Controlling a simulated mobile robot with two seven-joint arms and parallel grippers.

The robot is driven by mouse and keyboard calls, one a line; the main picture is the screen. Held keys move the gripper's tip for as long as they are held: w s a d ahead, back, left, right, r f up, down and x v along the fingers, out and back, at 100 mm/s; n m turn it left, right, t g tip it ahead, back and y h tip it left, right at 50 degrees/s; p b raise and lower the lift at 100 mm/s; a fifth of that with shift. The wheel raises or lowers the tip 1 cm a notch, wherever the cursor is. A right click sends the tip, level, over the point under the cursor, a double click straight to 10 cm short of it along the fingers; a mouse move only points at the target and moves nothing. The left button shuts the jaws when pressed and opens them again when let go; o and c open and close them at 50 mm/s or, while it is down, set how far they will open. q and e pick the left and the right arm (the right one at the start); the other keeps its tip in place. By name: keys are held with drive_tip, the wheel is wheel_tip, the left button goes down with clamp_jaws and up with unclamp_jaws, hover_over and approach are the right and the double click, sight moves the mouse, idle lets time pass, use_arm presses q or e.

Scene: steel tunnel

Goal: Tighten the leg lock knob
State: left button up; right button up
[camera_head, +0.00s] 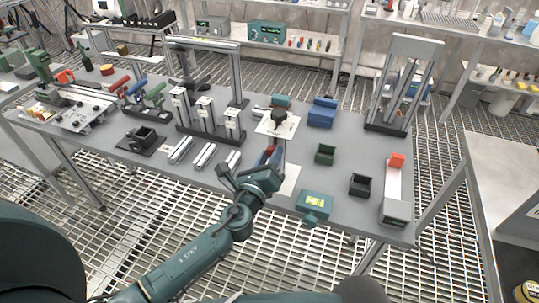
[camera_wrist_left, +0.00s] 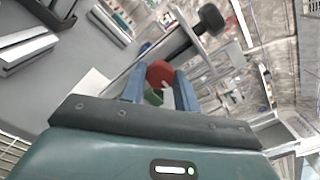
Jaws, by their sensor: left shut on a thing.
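A red knob (camera_wrist_left: 160,73) sits between the two blue fingers of my left gripper (camera_wrist_left: 160,92) in the left wrist view. The fingers are shut on it. In the head view my left gripper (camera_head: 271,160) is at the front middle of the table, and only a little red shows there. A metal post rises beside the fingers in the left wrist view, with a black knob (camera_wrist_left: 211,19) at its far end. In the head view this black knob (camera_head: 278,117) is above a white plate (camera_head: 291,128). My right gripper is not in view.
Silver bars (camera_head: 204,156) and upright posts (camera_head: 204,115) stand left of the gripper.

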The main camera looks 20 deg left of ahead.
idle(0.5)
use_arm(q)
drive_tip(key=o, duration=1)
drive_tip(key=s, duration=0.4)
drive_tip(key=s+b, duration=0.1)
drive_tip(key=s, duration=0.3)
drive_tip(key=s+b, duration=0.1)
drive_tip(key=s, duration=0.4)
drive_tip(key=shift+s+a, duration=0.1)
drive_tip(key=shift+a, duration=0.15)
